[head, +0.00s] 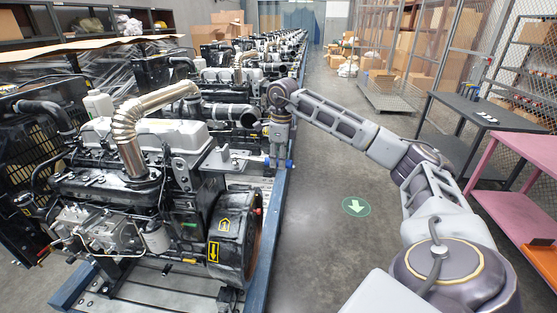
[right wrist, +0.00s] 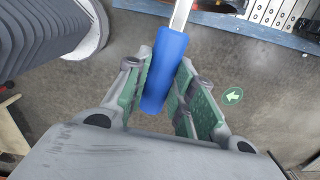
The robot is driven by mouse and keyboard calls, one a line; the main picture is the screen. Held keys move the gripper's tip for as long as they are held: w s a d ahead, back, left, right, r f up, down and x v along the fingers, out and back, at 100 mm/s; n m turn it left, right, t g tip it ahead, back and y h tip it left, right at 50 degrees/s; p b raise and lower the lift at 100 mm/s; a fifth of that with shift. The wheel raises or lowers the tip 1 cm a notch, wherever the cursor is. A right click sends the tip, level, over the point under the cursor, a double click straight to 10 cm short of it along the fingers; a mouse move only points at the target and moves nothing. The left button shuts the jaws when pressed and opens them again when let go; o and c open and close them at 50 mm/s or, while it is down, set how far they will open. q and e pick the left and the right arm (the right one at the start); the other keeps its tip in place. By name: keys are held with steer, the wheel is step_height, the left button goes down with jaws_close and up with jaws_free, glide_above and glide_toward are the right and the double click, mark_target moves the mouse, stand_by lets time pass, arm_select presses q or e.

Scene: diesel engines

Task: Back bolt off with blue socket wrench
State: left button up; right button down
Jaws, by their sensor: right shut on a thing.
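My right gripper (head: 279,158) hangs fingers down beside the engine's flywheel end, near the blue rail. It is shut on the blue socket wrench; a bit of blue handle (head: 289,163) shows beside the fingers. In the right wrist view, the blue handle (right wrist: 165,72) lies between the green-padded fingers of the gripper (right wrist: 158,88), and its metal shaft (right wrist: 181,14) runs out past the top edge. The wrench's socket end is out of that view. The nearest diesel engine (head: 150,180) stands at left. I cannot make out the back bolt. My left gripper is not in view.
A blue rail (head: 268,240) edges the engine row, which runs far back. A black cart (head: 480,120) and a pink cart (head: 510,210) stand at right. The grey floor with a green arrow sign (head: 356,206) is clear between.

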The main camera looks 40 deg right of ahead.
steer(key=shift+r+p, duration=0.75)
steer(key=shift+r, duration=0.15)
stand_by(0.6)
